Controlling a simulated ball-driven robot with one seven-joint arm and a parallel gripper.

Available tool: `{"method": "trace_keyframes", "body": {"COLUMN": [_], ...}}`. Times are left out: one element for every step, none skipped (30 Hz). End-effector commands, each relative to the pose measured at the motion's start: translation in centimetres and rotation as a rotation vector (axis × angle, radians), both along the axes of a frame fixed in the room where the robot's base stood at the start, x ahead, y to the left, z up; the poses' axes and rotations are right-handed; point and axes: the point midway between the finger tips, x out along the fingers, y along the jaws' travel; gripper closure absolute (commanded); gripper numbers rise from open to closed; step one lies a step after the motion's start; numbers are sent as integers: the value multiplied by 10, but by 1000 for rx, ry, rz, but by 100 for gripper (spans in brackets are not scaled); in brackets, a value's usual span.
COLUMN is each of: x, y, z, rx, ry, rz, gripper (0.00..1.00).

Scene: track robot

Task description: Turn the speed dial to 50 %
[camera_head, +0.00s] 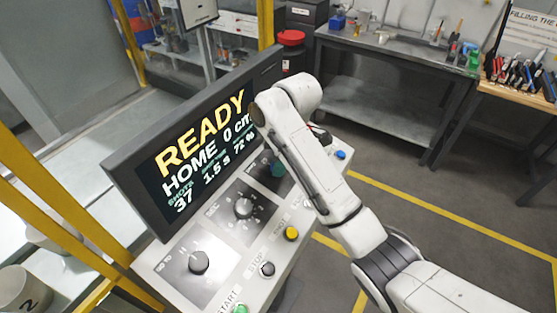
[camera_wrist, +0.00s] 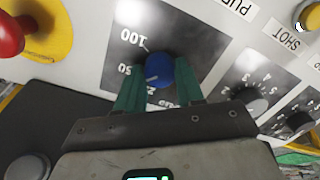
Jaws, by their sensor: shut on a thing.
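The speed dial is a blue round knob (camera_wrist: 160,70) on a dark plate, with the numbers 100, 50 and 25 showing upside down in the wrist view. A pale mark shows on the knob's left side; its exact reading is unclear. My gripper (camera_wrist: 160,78) has its two green fingers on either side of the knob and is shut on it. The left finger partly covers the scale. In the head view my gripper (camera_head: 278,166) is at the console's far dial plate, where my arm hides most of the dial. The screen (camera_head: 195,145) reads READY, HOME, 37, 1.5 s and 72 %.
Two other dials, a middle one (camera_head: 243,208) and a near one (camera_head: 199,262), sit along the panel. A yellow button (camera_head: 291,233), a black one (camera_head: 267,269) and a green one (camera_head: 240,309) line the edge. A red mushroom button (camera_wrist: 8,35) is close by.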

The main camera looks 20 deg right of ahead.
Motion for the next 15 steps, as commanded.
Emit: {"method": "trace_keyframes", "body": {"x": [0,0,0,0,0,0,0,0,0,0,0,0,0,0,0], "y": [0,0,0,0,0,0,0,-1,-1,-1,-1,0,0,0,-1], "z": [0,0,0,0,0,0,0,0,0,0,0,0,0,0,0], "rx": [8,13,18,22,25,29,32,35,38,41,43,46,47,49,50], "ry": [6,10,14,17,19,22,25,27,29,30,33,35,36,36,38], "rz": [-34,-55,-80,-98,-116,-137,-152,-166,-182,-194,-203,-214,-223,-230,-236], "gripper": [93,93,93,93,93,93,93,93,93,93,93,93,93,93,93]}}
